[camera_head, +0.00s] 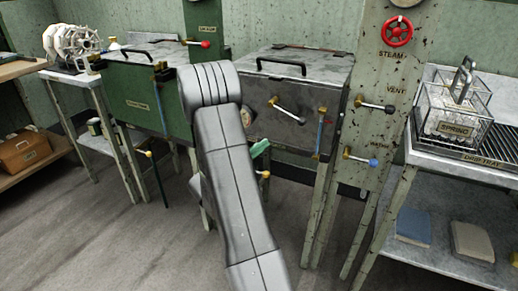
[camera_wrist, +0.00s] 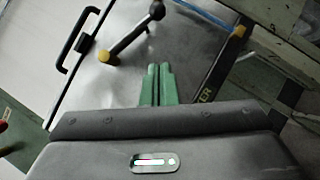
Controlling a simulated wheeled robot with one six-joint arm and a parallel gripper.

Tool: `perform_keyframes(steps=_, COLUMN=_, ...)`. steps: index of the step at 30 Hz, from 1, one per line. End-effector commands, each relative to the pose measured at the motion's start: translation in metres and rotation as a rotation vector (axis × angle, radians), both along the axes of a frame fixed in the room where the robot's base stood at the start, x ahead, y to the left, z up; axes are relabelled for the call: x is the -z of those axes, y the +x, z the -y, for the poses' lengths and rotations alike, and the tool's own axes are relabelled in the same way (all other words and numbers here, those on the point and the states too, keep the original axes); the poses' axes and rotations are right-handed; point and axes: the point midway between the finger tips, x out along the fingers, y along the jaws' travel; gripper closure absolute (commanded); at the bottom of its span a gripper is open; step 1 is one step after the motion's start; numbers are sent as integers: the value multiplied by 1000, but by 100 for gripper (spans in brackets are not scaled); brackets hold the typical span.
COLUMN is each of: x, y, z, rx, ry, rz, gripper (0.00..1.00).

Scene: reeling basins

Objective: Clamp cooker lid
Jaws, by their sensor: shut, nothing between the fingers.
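The cooker (camera_head: 325,140) is a grey metal box on legs in the middle of the head view. Its lid (camera_head: 305,62) lies flat on top, with a black bar handle (camera_head: 281,67). A clamp lever (camera_head: 287,109) with a brass hub and black knob is on the cooker's front; it slants down to the right. The lever also shows in the wrist view (camera_wrist: 132,34), beyond my fingertips, and so does the lid handle (camera_wrist: 75,40). My gripper (camera_wrist: 158,68) has green fingers pressed together, empty and apart from the lever. In the head view my arm mostly hides it; a green finger (camera_head: 260,149) shows.
A green basin (camera_head: 135,95) stands left of the cooker. A post (camera_head: 380,65) on the right carries a red steam wheel (camera_head: 397,30), a black-knobbed vent lever (camera_head: 376,105) and a blue-knobbed lever (camera_head: 360,160). A drip-tray table (camera_head: 465,150) stands at far right. The floor in front is clear.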

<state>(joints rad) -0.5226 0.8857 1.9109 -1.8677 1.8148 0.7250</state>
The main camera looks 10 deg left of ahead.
Motion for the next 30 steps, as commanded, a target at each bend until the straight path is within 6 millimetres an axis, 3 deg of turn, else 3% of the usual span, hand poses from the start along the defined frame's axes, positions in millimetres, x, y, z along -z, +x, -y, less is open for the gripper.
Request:
perform_keyframes(steps=11, x=-22, y=42, z=51, rx=5, ry=1, rz=2, gripper=100)
perform_keyframes(steps=18, x=-39, y=37, z=75, rx=3, ry=-1, rz=-1, gripper=100)
perform_keyframes(steps=30, x=-43, y=36, z=80, rx=1, ry=-1, rz=-1, gripper=100)
